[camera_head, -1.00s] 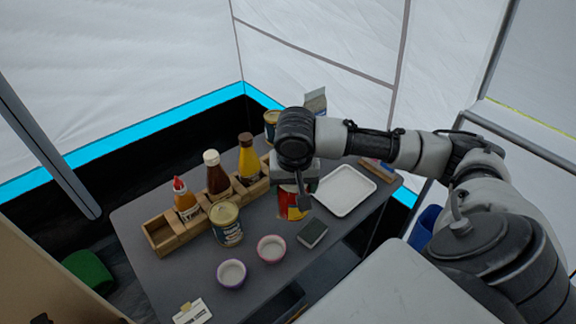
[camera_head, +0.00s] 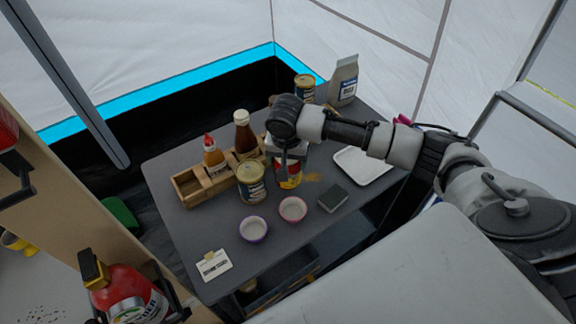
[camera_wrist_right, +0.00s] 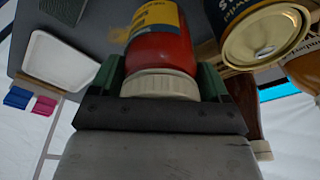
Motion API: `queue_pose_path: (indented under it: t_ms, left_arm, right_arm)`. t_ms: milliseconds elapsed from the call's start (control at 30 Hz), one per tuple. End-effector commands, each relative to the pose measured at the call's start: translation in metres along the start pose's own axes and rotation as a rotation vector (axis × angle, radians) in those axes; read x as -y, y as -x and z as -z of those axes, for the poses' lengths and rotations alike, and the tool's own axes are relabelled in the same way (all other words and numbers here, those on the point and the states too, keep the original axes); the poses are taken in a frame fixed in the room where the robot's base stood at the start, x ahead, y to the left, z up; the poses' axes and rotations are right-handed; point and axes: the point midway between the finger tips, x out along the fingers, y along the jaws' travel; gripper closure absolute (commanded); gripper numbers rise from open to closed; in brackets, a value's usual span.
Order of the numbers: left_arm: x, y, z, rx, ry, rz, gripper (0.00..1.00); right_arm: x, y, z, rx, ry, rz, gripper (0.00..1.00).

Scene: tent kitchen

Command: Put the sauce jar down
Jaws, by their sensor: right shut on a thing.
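The sauce jar is red with a yellow and dark label and a pale ribbed lid; it shows in the head view (camera_head: 289,177) and in the wrist view (camera_wrist_right: 160,52). My right gripper (camera_head: 290,158) is shut on it from above, and its green-edged fingers (camera_wrist_right: 160,80) flank the lid. The jar looks upright, low over or on the grey table (camera_head: 215,222), just right of a tin can (camera_head: 251,187). I cannot tell whether its base touches the table. My left gripper is not in view.
A wooden rack (camera_head: 190,188) with sauce bottles stands behind the can. Two small bowls (camera_head: 253,230) (camera_head: 292,209), a dark block (camera_head: 332,198) and a white tray (camera_head: 364,167) are nearby. A fuzzy orange patch (camera_head: 313,178) shows beside the jar.

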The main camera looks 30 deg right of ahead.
Motion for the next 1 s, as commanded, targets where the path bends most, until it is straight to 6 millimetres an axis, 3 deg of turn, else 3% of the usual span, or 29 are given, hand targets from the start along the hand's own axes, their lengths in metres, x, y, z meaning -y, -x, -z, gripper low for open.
queue_pose_path:
  t_ms: [300, 700, 733, 800, 1000]
  left_arm:
    - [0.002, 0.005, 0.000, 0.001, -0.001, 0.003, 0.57]
    - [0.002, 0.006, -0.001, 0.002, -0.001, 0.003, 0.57]
    - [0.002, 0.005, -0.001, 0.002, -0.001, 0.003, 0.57]
    - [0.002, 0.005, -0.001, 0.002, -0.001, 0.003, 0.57]
    - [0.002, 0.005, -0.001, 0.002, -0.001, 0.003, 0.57]
  right_arm:
    - [0.000, -0.035, -0.005, -0.001, 0.000, 0.000, 0.68]
    - [0.000, -0.040, -0.006, -0.001, 0.001, 0.001, 0.68]
    - [-0.001, -0.041, -0.007, 0.000, 0.001, 0.000, 0.19]
    - [-0.001, -0.041, -0.007, 0.000, 0.001, -0.001, 0.12]
    - [-0.001, -0.041, -0.006, 0.000, 0.001, -0.001, 0.12]
